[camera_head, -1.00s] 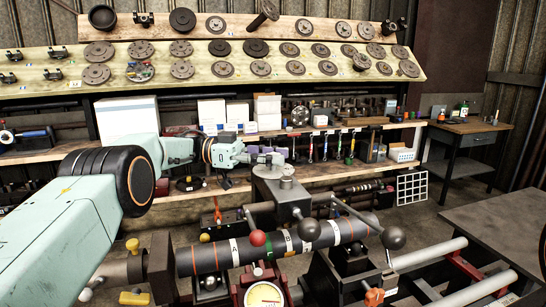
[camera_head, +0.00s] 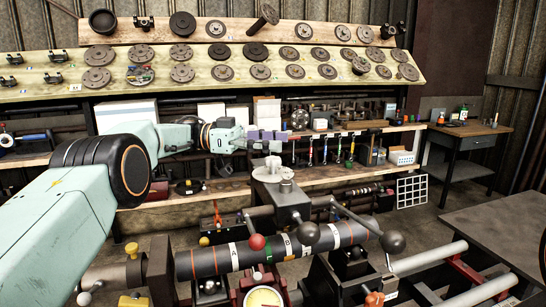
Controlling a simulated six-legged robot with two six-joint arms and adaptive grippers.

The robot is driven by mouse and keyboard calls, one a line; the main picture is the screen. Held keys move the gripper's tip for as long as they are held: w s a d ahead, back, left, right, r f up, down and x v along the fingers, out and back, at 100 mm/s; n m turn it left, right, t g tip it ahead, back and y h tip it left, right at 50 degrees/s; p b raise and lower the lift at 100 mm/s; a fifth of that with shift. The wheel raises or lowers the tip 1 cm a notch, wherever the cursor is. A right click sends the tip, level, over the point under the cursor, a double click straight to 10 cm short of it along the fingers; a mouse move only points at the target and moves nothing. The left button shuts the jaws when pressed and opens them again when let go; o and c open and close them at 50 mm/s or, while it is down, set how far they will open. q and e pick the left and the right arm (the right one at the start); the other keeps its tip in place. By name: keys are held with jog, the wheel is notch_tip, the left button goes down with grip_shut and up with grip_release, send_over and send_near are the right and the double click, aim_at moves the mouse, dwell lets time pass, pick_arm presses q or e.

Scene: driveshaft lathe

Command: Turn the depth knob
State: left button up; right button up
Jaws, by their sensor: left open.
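The lathe's grey tool block (camera_head: 283,200) stands above the dark banded shaft (camera_head: 285,246). A small pale upright part and a round piece (camera_head: 286,173) sit on top of the block. Levers with a red ball knob (camera_head: 257,242) and grey ball knobs (camera_head: 392,242) stick out around it. I cannot tell for certain which of these is the depth knob. My left gripper (camera_head: 276,141), with greyish-purple fingers, is open and appears above the tool block, apart from the knobs. Its fingers point right. My right gripper is out of view.
A round dial (camera_head: 263,298) sits at the bottom, below the shaft. Behind stands a shelf (camera_head: 320,175) with tools and boxes, under boards of discs (camera_head: 260,71). A dark bench (camera_head: 495,225) is at right. A small table (camera_head: 470,127) stands farther back.

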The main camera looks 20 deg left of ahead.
aim_at(273, 158)
pick_arm(q)
notch_tip(273, 158, up, 6)
jog(key=shift+f, duration=0.15)
dwell(0.3)
